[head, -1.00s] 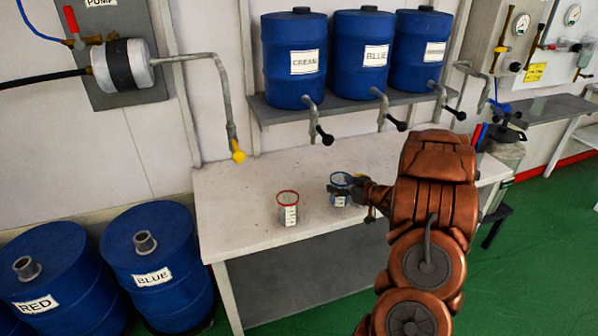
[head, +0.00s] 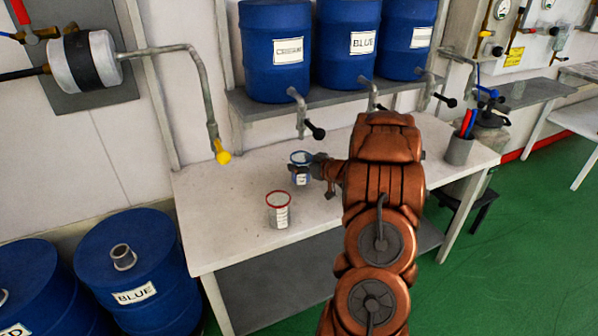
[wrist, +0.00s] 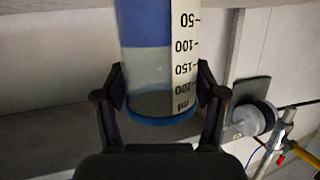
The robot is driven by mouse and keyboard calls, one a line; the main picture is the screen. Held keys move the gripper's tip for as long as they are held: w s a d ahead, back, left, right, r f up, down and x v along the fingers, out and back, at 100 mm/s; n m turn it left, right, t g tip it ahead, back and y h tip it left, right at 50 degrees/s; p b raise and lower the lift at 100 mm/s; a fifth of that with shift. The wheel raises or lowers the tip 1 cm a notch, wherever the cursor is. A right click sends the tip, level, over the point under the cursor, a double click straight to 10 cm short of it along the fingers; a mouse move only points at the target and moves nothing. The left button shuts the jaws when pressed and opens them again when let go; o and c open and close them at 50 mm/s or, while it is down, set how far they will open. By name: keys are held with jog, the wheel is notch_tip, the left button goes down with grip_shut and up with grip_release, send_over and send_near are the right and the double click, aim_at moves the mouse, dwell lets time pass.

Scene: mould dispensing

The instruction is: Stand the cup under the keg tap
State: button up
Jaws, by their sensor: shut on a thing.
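A clear cup with a blue rim (head: 300,158) is held over the worktable, with blue contents in its bottom. It shows large in the wrist view (wrist: 160,75), with a measuring scale on its side and the blue rim at the bottom of that picture. My gripper (head: 318,170) is shut on this cup, one finger on each side in the wrist view (wrist: 160,95). The cup appears below the tap (head: 300,120) of the keg marked CREAM (head: 275,75); its exact depth and height above the table are unclear. The BLUE keg (head: 345,65) and a third keg (head: 408,60) stand beside it.
A red-rimmed cup (head: 278,212) stands on the white worktable (head: 225,225), left and nearer. A yellow-tipped pump spout (head: 221,152) hangs at the left. A holder with coloured sticks (head: 458,150) stands at the table's right. Blue drums (head: 130,255) stand on the floor.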

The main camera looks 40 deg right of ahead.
jog(key=shift+w+a+f+b, duration=0.1)
jog(key=shift+f+b, duration=0.95)
jog(key=shift+f, duration=0.35)
jog(key=shift+f, duration=0.1)
jog(key=o, duration=1.2)
jog(key=shift+o, duration=0.2)
jog(key=b+v, duration=0.1)
jog(key=v, duration=1.1)
